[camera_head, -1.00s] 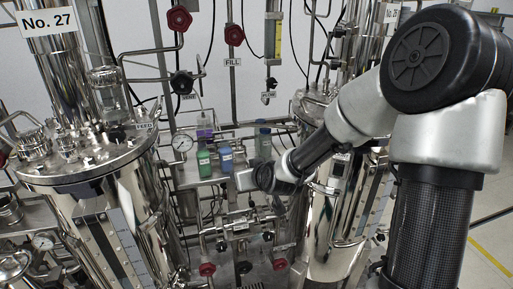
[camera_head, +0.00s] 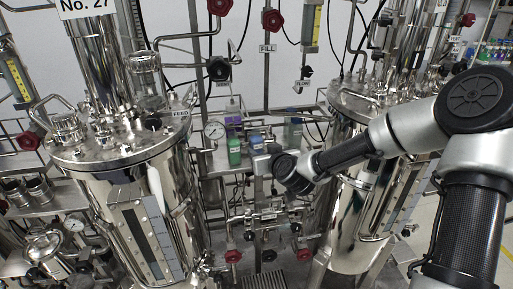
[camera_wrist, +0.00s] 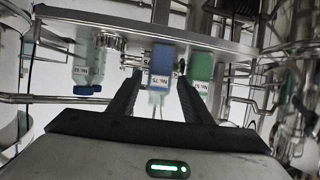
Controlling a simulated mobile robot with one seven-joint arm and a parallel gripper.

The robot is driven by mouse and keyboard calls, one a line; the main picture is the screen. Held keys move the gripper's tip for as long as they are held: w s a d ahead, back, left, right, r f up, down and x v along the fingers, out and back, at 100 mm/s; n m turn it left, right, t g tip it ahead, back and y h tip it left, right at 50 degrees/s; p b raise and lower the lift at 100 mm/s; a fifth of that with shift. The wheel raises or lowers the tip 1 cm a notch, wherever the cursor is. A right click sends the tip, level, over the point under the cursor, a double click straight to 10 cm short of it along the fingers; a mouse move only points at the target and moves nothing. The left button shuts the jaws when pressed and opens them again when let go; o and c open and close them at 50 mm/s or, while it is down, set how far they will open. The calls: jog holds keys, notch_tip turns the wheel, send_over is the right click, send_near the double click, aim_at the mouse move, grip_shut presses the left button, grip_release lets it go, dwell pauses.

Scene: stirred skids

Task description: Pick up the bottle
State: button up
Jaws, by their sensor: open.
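A blue bottle (camera_head: 256,143) stands on a small metal shelf between the two steel vessels. In the wrist view, which looks upside down, the blue bottle (camera_wrist: 162,62) with its white label lies in line with the gap between my fingers. My gripper (camera_wrist: 159,80) is open; I cannot tell whether the fingertips reach around the bottle. In the head view my gripper (camera_head: 262,163) is just in front of the bottle and hides its lower part. A green bottle (camera_head: 234,152) stands close to its left, and also shows in the wrist view (camera_wrist: 201,68).
A grey-green bottle (camera_head: 294,133) stands to the right on the shelf, and a purple one (camera_head: 233,118) behind the green. The left vessel (camera_head: 130,190) and right vessel (camera_head: 365,205) flank the shelf. Pipes and red-handled valves (camera_head: 233,256) crowd below it.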

aim_at(258, 147)
jog(key=shift+r+x, duration=0.2)
jog(key=shift+x, duration=3.25)
jog(key=c, duration=0.9)
